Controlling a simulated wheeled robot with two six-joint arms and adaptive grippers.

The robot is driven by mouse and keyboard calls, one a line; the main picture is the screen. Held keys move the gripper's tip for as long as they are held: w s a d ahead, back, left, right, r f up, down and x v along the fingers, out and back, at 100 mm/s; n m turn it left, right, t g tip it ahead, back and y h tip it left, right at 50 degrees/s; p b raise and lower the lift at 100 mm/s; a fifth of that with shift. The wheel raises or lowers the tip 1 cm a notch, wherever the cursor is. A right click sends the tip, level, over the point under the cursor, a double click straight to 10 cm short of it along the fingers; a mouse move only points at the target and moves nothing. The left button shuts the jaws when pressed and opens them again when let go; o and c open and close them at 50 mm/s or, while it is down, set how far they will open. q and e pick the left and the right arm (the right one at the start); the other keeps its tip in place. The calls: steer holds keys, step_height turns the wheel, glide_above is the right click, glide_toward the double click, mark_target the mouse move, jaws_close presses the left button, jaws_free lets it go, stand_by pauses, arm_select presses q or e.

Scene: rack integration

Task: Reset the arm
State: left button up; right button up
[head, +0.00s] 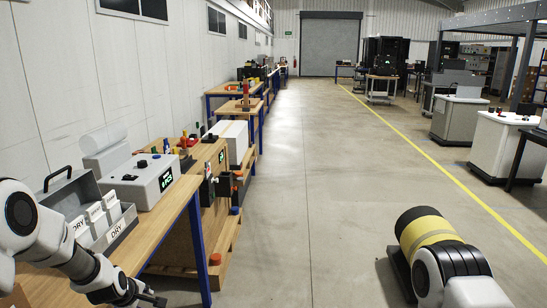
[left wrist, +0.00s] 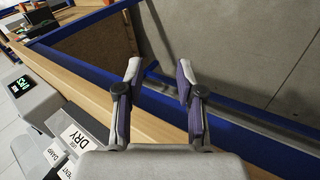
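My left arm comes in at the lower left of the head view, over the near end of a wooden workbench (head: 158,228). My left gripper (head: 148,299) is low at the bench's front edge, partly cut off by the frame. In the left wrist view the left gripper (left wrist: 158,72) has its two fingers apart with nothing between them. It is over the blue-edged bench side and the grey floor. White links of my right arm show at the lower right of the head view. My right gripper cannot be seen.
A grey tray (head: 85,187) with labelled white dividers, one reading DRY, stands on the bench beside a white device (head: 141,181) with a green display. A yellow-and-black cylinder (head: 428,228) is at lower right. The middle aisle floor (head: 320,170) is clear.

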arm_select(q)
steer(key=s+d+f+m+g+b, duration=0.1)
steer(key=s+f+m, duration=0.4)
steer(key=s, duration=0.8)
steer(key=s+d+f+m+g+b, duration=0.1)
steer(key=s+d+f+m+g, duration=0.2)
steer(key=s, duration=1.1)
steer(key=s+d+f+m+g+b, duration=0.2)
steer(key=s+d+f+m, duration=0.4)
steer(key=s+f, duration=0.5)
steer(key=s+m, duration=0.1)
steer(key=s, duration=0.2)
steer(key=shift+d+f+g, duration=0.2)
steer(key=shift+f+g, duration=0.05)
steer(key=shift+g, duration=0.15)
steer(key=shift+s, duration=0.1)
